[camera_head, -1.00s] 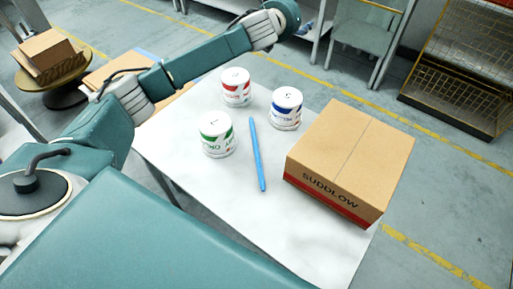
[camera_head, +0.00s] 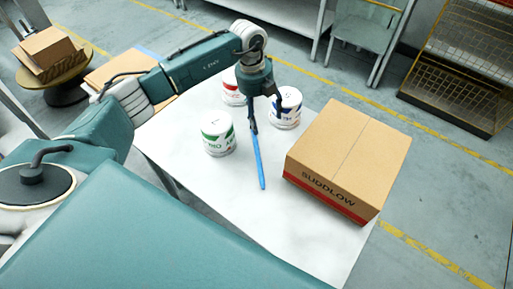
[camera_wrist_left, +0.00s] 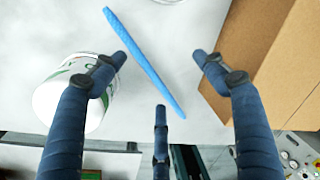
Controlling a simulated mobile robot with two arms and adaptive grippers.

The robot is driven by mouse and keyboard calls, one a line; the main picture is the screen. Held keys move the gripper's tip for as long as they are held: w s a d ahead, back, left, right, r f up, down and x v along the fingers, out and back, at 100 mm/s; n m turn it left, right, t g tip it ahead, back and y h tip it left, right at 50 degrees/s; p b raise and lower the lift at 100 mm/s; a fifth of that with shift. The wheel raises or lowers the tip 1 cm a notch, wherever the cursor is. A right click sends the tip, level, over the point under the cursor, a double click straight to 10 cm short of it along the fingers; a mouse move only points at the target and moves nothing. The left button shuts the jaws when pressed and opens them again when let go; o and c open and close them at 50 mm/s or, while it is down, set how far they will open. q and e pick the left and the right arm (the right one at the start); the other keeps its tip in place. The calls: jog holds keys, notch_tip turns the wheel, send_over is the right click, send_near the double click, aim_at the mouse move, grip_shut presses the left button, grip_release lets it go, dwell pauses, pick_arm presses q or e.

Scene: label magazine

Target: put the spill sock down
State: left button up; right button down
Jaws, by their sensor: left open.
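The spill sock, a slim blue stick (camera_head: 258,165), lies on the white table between the cans and the cardboard box. Its far end is hidden behind my gripper in the head view. In the left wrist view the sock (camera_wrist_left: 148,66) runs diagonally between the spread fingers. My left gripper (camera_head: 266,122) is open and empty, over the far end of the sock; its fingers also show in the left wrist view (camera_wrist_left: 160,58). I cannot tell the exact gap between fingers and sock. My right gripper is not in view.
A green-marked can (camera_head: 218,137) stands left of the sock; a red-marked can (camera_head: 232,93) and a blue-marked can (camera_head: 288,106) stand close to the gripper. A cardboard box (camera_head: 350,155) fills the right side of the table (camera_head: 220,190). The front left is clear.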

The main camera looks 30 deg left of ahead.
aim_at(252, 135)
pick_arm(q)
jog(key=a, duration=0.1)
jog(key=s+a+y, duration=0.1)
jog(key=a, duration=0.1)
jog(key=shift+s+a+f+g, duration=0.2)
jog(key=shift+f+g, duration=0.1)
jog(key=shift+f, duration=0.1)
notch_tip(252, 135, down, 5)
jog(key=b, duration=0.4)
jog(key=f+b, duration=0.1)
jog(key=f, duration=0.1)
jog(key=f+b, duration=0.3)
jog(key=shift+d+f, duration=0.3)
jog(key=shift+d, duration=0.05)
jog(key=shift+r, duration=0.1)
jog(key=c, duration=1.4)
